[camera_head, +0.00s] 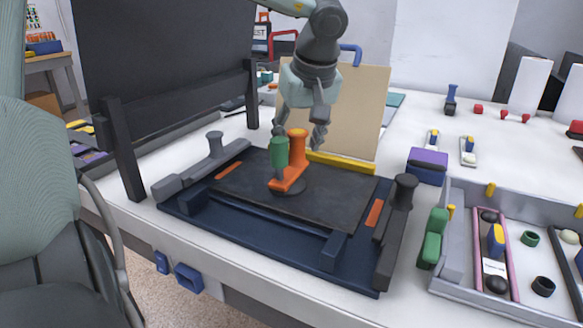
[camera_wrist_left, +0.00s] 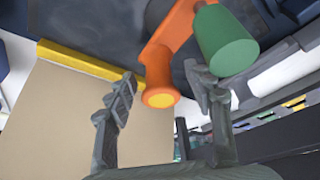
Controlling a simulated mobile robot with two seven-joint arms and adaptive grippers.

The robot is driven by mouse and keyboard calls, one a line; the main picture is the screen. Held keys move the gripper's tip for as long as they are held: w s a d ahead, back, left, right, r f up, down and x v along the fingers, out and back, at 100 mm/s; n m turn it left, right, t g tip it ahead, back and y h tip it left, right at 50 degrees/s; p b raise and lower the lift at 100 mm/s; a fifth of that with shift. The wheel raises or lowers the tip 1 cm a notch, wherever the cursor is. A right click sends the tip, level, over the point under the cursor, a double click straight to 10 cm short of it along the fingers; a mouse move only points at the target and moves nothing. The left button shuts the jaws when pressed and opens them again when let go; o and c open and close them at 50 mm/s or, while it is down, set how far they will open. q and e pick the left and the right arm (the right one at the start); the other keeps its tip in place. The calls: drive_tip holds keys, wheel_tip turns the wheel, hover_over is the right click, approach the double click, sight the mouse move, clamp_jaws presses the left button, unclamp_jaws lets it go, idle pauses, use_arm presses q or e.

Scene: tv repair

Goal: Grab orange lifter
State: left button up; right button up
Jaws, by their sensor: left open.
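The orange lifter (camera_head: 290,178) stands on the dark panel (camera_head: 335,198) in the middle of the bench, with an upright orange post and a green knob (camera_head: 279,153) on its left. My left gripper (camera_head: 301,134) comes down from above, with its fingers open on either side of the post's top. In the left wrist view the lifter's post (camera_wrist_left: 163,72) points up between the two spread fingers (camera_wrist_left: 163,98), and the green knob (camera_wrist_left: 224,40) is close to the right finger. I cannot tell whether they touch. My right gripper is not in view.
A beige board (camera_head: 350,110) and a yellow bar (camera_head: 342,163) stand just behind the lifter. A dark screen (camera_head: 160,60) rises at the back left. A grey parts tray (camera_head: 470,285) lies at right.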

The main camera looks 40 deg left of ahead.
use_arm(q)
drive_tip(key=shift+a+f, duration=0.1)
drive_tip(key=shift+f, duration=0.25)
drive_tip(key=shift+c, duration=0.4)
clamp_jaws()
drive_tip(key=shift+w+r, duration=0.1)
